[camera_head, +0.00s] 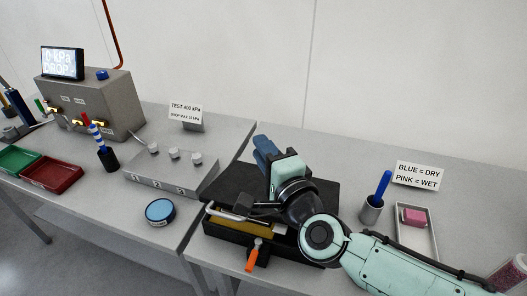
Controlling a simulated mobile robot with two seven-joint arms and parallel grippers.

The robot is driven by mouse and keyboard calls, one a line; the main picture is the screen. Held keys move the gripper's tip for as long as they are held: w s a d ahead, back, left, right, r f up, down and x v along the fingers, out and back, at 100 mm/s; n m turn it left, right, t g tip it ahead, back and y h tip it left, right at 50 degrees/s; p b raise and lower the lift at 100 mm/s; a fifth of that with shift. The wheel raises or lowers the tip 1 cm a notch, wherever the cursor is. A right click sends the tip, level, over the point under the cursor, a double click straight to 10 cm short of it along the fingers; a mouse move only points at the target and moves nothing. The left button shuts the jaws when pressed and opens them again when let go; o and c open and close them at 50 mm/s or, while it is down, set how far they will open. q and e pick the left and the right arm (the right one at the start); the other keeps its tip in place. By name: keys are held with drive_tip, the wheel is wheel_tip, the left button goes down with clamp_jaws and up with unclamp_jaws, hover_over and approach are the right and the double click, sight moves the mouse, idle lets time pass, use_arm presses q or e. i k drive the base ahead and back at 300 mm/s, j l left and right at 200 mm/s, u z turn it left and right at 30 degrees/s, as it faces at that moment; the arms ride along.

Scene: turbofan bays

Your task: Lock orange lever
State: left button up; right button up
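The orange lever (253,256) hangs down from a silver pivot on the front of a black fixture (284,249) on the right-hand table. A yellow-gold part (243,226) and a silver rod (222,213) lie in the top of the fixture. My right arm comes in from the right, and its dark gripper (262,209) is over the fixture, above and behind the lever and apart from it. The wrist hides much of the fixture, and the fingertips are too small and dark to read. My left gripper is not in view.
A dark mat (232,184) and a blue object (265,150) lie behind my wrist. A cup with a blue stick (372,209) and a tray with a pink block (415,218) stand to the right. A round blue-topped tin (160,212) sits on the left table.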

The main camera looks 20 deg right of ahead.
sight(250, 265)
drive_tip(key=k+l, duration=0.1)
drive_tip(key=k, duration=0.9)
